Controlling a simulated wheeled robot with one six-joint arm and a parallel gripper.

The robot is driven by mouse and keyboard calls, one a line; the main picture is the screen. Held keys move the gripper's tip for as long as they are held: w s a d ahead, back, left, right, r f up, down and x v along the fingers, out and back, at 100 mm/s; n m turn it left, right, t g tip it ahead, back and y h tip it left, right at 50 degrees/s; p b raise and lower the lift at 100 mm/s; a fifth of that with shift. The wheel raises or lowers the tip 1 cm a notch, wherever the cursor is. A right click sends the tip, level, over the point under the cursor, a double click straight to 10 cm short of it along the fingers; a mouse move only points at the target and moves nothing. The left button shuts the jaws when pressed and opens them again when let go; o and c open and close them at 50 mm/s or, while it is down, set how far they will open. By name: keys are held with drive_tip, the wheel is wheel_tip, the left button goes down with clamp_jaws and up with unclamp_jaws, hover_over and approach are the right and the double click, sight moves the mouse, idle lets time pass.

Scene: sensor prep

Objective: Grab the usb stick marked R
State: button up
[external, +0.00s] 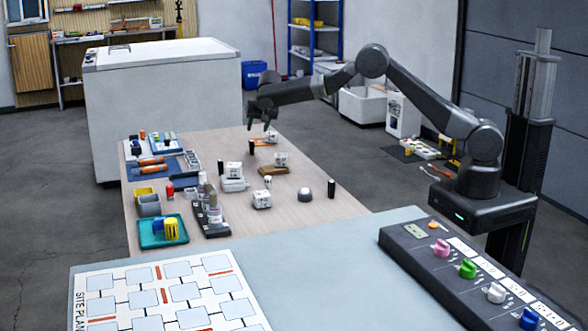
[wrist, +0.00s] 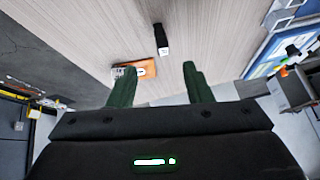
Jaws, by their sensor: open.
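My gripper (external: 261,122) is over the far end of the wooden table in the external view. In the wrist view its two green fingers (wrist: 160,68) are spread with nothing between them. A small black stick-shaped object with a white end (wrist: 160,40) lies beyond the fingertips. An orange item (wrist: 147,69) with a white part lies near the left fingertip. In the external view a small dark upright piece (external: 251,147) and an orange item (external: 266,141) are below the gripper. I cannot read an R on any of them, so I cannot tell which is the usb stick.
The wooden table (external: 300,215) also holds white boxes (external: 262,199), another dark upright piece (external: 332,189), a dome (external: 305,194) and a teal tray (external: 146,241). A blue mat with tools (external: 140,172) is at the left. A white chest (external: 160,110) stands behind the table.

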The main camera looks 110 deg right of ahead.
sight(253, 141)
drive_tip(key=p+x, duration=0.1)
drive_tip(key=x, duration=1)
drive_tip(key=shift+w+d+f+p, duration=0.15)
drive_tip(key=shift+d+f+p, duration=0.1)
drive_tip(key=shift+p, duration=0.1)
drive_tip(key=shift+r, duration=0.1)
clamp_jaws()
